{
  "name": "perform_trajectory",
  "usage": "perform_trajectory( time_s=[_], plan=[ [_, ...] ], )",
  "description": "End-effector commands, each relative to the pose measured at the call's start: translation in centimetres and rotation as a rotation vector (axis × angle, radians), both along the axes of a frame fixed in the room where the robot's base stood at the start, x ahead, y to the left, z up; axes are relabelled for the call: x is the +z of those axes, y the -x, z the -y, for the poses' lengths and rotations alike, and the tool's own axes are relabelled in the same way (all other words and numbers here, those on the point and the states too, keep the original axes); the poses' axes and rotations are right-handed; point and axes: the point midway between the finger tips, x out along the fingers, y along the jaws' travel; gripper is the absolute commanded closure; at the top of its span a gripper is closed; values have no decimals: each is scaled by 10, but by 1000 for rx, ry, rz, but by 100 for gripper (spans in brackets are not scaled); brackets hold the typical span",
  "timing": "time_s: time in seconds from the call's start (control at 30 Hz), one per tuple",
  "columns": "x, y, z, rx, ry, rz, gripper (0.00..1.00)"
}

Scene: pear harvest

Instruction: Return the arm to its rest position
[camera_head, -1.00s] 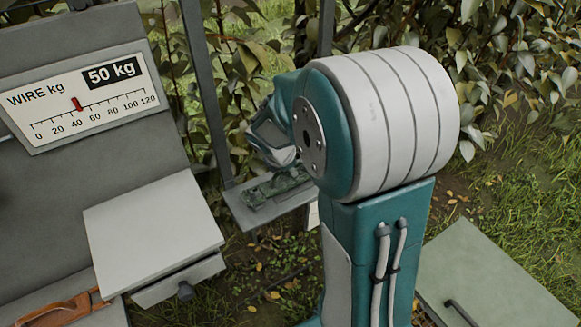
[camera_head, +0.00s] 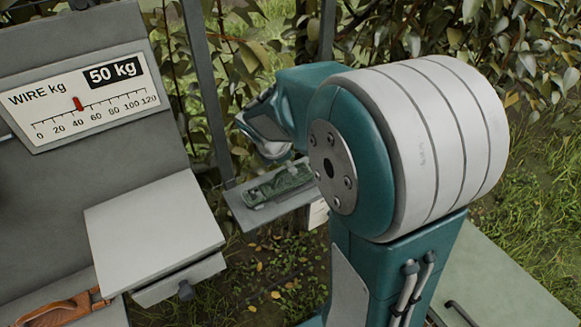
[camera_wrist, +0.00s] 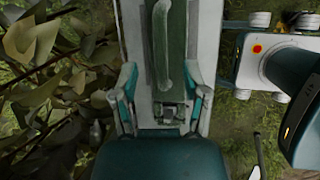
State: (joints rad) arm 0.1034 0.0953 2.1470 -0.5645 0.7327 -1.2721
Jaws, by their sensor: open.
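My arm fills the middle and right of the head view, with its large white-and-teal joint in front of the hedge. The wrist end of the arm points left above a small grey shelf (camera_head: 240,212). My gripper's fingertips cannot be made out in the head view. In the wrist view my gripper (camera_wrist: 163,85) is open, its two teal-and-grey fingers apart and nothing held between them. Behind the fingers is a long green surface with a pale handle (camera_wrist: 161,45); I cannot tell how far away it is.
A gauge panel (camera_head: 80,100) reading 50 kg stands at left. Below it are a white tabletop (camera_head: 150,225), a drawer (camera_head: 180,280) and a brown-handled tool (camera_head: 55,310). A green object (camera_head: 280,182) lies on the shelf. A green lid (camera_head: 510,275) is at lower right; leaves (camera_wrist: 45,80) crowd the left.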

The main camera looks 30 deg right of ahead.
Motion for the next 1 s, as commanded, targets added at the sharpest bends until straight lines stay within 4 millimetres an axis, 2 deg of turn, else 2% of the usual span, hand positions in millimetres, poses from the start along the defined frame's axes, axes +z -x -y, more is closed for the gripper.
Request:
perform_trajectory(
  time_s=[0.1,0.3,0.43,0.7,0.83,1.0],
  plan=[
    [25,4,-11,2,0,6,41],
    [54,10,-23,1,0,3,41],
    [62,13,-27,0,-1,0,41],
    [67,18,-29,-29,-14,17,41],
    [80,40,-40,-190,-99,118,41],
    [97,83,-61,-531,-291,294,41]
  ],
)
